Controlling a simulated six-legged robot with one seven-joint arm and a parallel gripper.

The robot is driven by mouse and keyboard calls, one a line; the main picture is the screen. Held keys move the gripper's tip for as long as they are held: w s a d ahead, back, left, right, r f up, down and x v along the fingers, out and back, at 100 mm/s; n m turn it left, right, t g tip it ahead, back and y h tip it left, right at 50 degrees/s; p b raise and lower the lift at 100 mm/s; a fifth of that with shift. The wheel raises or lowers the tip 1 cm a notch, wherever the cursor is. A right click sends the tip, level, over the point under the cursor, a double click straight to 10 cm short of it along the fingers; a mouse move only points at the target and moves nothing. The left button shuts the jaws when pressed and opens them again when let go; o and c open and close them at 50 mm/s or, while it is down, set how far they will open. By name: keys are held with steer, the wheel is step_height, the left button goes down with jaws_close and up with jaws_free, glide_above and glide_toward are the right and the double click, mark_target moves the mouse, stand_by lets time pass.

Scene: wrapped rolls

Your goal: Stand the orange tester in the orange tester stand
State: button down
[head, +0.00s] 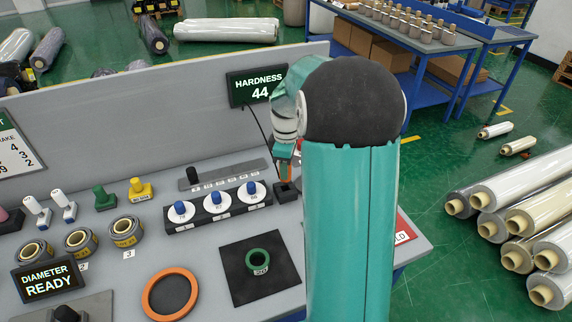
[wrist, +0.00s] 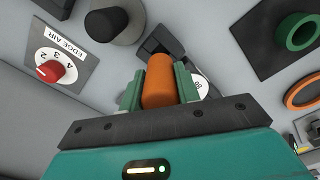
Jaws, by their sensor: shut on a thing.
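My gripper (head: 284,150) is shut on the orange tester (wrist: 158,80), which stands between the two green fingers in the wrist view. In the head view only a small strip of the orange tester (head: 290,172) shows below the fingers, roughly upright. The tester stand (head: 288,192), a small black block, is directly under it on the bench; dark block parts (wrist: 168,42) also show just beyond the tester in the wrist view. The tester's lower end meets the stand in the picture, but I cannot tell how deep it sits. My arm hides the area to the right.
A black rack (head: 216,212) with several blue-knobbed white discs stands left of the stand. The HARDNESS display (head: 256,88) reads 44 on the back panel. A green ring (head: 258,262) lies on a black mat, an orange ring (head: 170,294) beside it. A red EDGE AIR knob (wrist: 50,71) is near.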

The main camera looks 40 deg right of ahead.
steer(key=shift+f, duration=1.85)
steer(key=c, duration=0.9)
jaws_free()
steer(key=shift+c, duration=0.2)
step_height(320, 180, up, 14)
steer(key=shift+f, duration=0.1)
